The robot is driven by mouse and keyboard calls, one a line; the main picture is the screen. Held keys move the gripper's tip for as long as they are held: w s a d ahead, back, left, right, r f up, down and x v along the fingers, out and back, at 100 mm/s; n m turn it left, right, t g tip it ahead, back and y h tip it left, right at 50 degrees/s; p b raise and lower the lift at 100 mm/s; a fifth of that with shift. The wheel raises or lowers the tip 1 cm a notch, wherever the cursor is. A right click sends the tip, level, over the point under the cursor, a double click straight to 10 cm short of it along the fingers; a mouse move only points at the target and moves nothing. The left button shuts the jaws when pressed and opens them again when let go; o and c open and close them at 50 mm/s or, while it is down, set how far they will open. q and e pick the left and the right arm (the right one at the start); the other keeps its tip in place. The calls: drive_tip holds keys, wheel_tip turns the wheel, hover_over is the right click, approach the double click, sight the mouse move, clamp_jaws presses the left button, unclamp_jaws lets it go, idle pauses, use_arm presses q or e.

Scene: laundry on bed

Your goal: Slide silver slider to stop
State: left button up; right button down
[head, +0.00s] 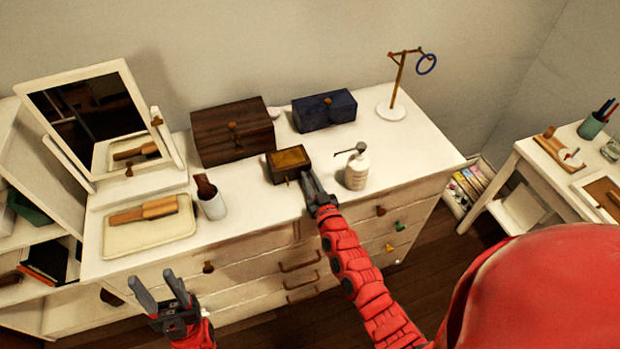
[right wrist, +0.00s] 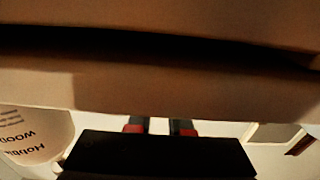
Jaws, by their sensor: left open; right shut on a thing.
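A small dark wooden box (head: 287,163) with a lighter brown top panel stands near the middle of the white dresser top. I cannot make out a silver slider in either view. My right gripper (head: 306,177) is at the right front corner of this box, shut on a small part there that its fingers hide. In the right wrist view the brown box (right wrist: 160,90) fills the upper picture, and my right fingers (right wrist: 160,126) reach its lower edge. My left gripper (head: 160,294) is open and empty in front of the dresser at the lower left.
A white pump bottle (head: 357,168) stands close to the right of my right gripper. A larger brown box (head: 232,131) and a dark blue box (head: 324,110) stand behind. A cup (head: 212,204), a tray (head: 112,238) and a mirror (head: 60,165) are left; a ring stand (head: 392,109) is back right.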

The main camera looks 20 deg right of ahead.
drive_tip(key=shift+a, duration=0.9)
drive_tip(key=c, duration=0.8)
unclamp_jaws()
drive_tip(key=shift+s+f, duration=0.15)
drive_tip(key=shift+s, duration=0.4)
drive_tip(key=s+b, duration=0.4)
drive_tip(key=s, duration=1.2)
drive_tip(key=shift+s+d, duration=0.2)
drive_tip(key=shift+d, duration=0.1)
